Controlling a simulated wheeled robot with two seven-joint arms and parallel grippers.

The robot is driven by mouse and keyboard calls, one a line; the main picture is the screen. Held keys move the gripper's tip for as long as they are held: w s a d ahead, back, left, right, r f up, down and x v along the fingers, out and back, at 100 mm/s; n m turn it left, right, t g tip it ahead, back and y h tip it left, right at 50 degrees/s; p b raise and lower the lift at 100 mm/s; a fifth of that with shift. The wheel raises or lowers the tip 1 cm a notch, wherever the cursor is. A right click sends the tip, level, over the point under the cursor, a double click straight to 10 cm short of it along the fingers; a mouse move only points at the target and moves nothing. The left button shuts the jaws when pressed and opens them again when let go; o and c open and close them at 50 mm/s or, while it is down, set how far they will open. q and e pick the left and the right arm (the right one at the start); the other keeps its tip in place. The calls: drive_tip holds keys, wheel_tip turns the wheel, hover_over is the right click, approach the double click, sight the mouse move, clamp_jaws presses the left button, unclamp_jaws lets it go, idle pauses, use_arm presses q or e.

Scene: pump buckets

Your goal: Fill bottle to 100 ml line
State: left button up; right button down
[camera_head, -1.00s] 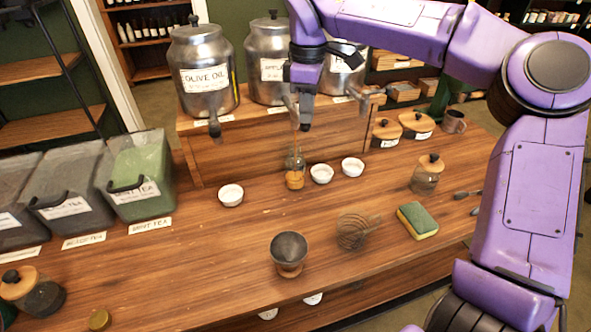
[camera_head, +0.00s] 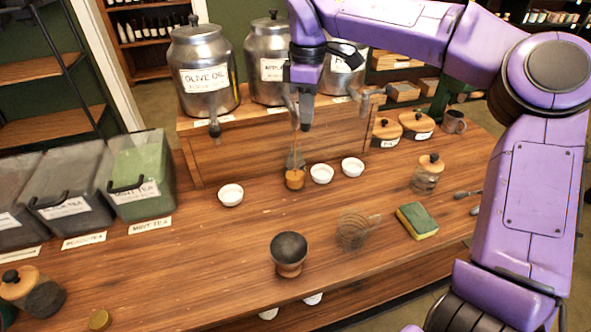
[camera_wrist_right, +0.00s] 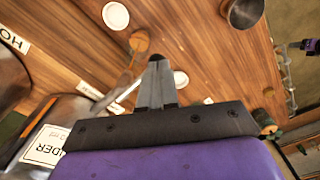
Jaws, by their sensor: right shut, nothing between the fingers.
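The glass bottle (camera_head: 295,179) stands on the table below the middle metal canister (camera_head: 269,66), with amber liquid in its lower part. A thin amber stream (camera_head: 297,143) runs down towards it from the canister's tap. The 100 ml line is too small to make out. In the right wrist view the bottle shows as an orange shape (camera_wrist_right: 139,41). My right gripper (camera_head: 306,124) is shut and empty, its fingers pointing down beside that tap; they also show in the wrist view (camera_wrist_right: 156,68). I cannot tell whether they touch the tap. My left gripper is out of view.
White bowls (camera_head: 322,173) stand just right of the bottle and another (camera_head: 231,194) to its left. The olive oil canister (camera_head: 204,78) is on the left of the wooden shelf. A sponge (camera_head: 417,221) and dark-topped cup (camera_head: 289,253) are nearer.

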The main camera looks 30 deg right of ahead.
idle(0.4)
wheel_tip(320, 180, up, 6)
drive_tip(key=p, duration=0.4)
drive_tip(key=shift+w+r, duration=0.15)
drive_tip(key=shift+r, duration=0.1)
drive_tip(key=shift+r+p, duration=0.2)
drive_tip(key=shift+p, duration=0.1)
drive_tip(key=shift+f, duration=0.1)
wheel_tip(320, 180, up, 5)
drive_tip(key=p, duration=0.3)
drive_tip(key=shift+f, duration=0.1)
